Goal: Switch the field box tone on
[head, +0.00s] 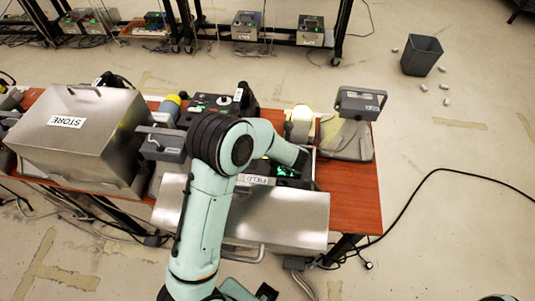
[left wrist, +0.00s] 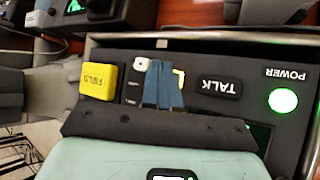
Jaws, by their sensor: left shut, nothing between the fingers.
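The field box, with its dark panel (head: 295,172) and green lights, stands on the table, its label reading FIELD (head: 257,180). My left arm partly covers it in the head view. In the left wrist view the panel (left wrist: 215,58) carries a yellow FIELD button (left wrist: 98,82), a black TALK button (left wrist: 218,88) and a lit green POWER lamp (left wrist: 283,100). A small white switch piece (left wrist: 140,64) sits beside the yellow button. My left gripper (left wrist: 164,84) is shut and empty over the panel, between the switch and TALK, partly hiding a yellow patch. Contact cannot be told.
A closed metal STORE box (head: 75,140) stands at the left of the wooden table (head: 355,196). A silver lid (head: 290,217) extends along the front. A grey device (head: 360,103) stands at the right. A bin (head: 421,57) is on the floor beyond.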

